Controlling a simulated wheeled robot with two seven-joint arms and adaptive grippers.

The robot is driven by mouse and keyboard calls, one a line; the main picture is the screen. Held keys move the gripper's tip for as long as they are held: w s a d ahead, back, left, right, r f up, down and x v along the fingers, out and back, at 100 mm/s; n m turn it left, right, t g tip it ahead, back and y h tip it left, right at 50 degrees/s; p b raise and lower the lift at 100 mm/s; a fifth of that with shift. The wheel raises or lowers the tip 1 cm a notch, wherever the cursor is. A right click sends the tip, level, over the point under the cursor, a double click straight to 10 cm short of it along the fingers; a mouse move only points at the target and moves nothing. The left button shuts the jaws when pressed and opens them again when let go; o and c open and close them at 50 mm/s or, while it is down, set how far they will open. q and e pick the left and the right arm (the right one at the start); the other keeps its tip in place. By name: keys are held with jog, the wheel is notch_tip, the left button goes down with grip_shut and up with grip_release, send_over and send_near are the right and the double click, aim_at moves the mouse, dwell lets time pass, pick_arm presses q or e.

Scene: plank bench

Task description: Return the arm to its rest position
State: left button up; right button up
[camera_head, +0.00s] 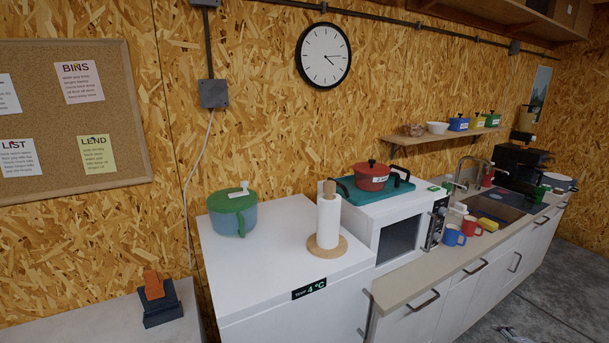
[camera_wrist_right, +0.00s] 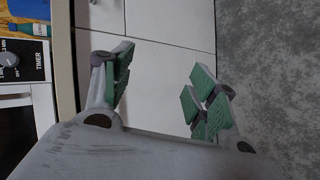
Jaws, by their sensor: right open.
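My right gripper (camera_wrist_right: 160,95) shows in the right wrist view. Its two fingers with green pads are spread wide apart, with nothing between them. Behind the fingers are white cabinet doors (camera_wrist_right: 165,25) and the grey floor (camera_wrist_right: 265,60). The worktop edge and the microwave's timer panel (camera_wrist_right: 20,62) lie to the left of it. My left gripper is not in view.
A white fridge (camera_head: 240,275) bears a blue-green pot (camera_head: 233,212) and a paper towel roll (camera_head: 328,220). A microwave (camera_head: 400,240) carries a teal tray and red pot (camera_head: 370,178). Mugs (camera_head: 454,236) stand near the sink (camera_head: 490,208). The floor (camera_head: 545,300) before the cabinets looks mostly clear.

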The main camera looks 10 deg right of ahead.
jog(key=s+d+f+m+g+h, duration=0.25)
jog(key=s+d, duration=0.35)
jog(key=s, duration=0.6)
jog(key=s+d+f+m+g+h, duration=0.2)
jog(key=s+d+m+g, duration=0.3)
jog(key=s, duration=0.7)
jog(key=s+d+f+m+g+h, duration=0.1)
jog(key=s+d+f+m+h, duration=0.15)
jog(key=s+d, duration=0.75)
jog(key=s+a+f+y, duration=0.25)
jog(key=a+f, duration=0.45)
jog(key=a, duration=0.4)
jog(key=s+a+f+m+y, duration=0.1)
jog(key=s+a+f, duration=0.3)
jog(key=a+f, duration=0.55)
jog(key=s+a+f+y, duration=0.25)
jog(key=a+f, duration=0.35)
jog(key=a, duration=0.7)
jog(key=s+a+f+y+b, duration=0.1)
jog(key=a+f, duration=0.3)
jog(key=a, duration=0.9)
jog(key=s+a+f+m+y+b, duration=0.1)
jog(key=a+f, duration=0.3)
jog(key=a, duration=0.8)
jog(key=s+a+f+m+g+y+b, duration=0.1)
jog(key=a+f, duration=0.3)
jog(key=a, duration=0.9)
jog(key=shift+s+a+f+y+b, duration=0.15)
jog(key=shift+a+f+y+b, duration=0.3)
jog(key=shift+b, duration=0.2)
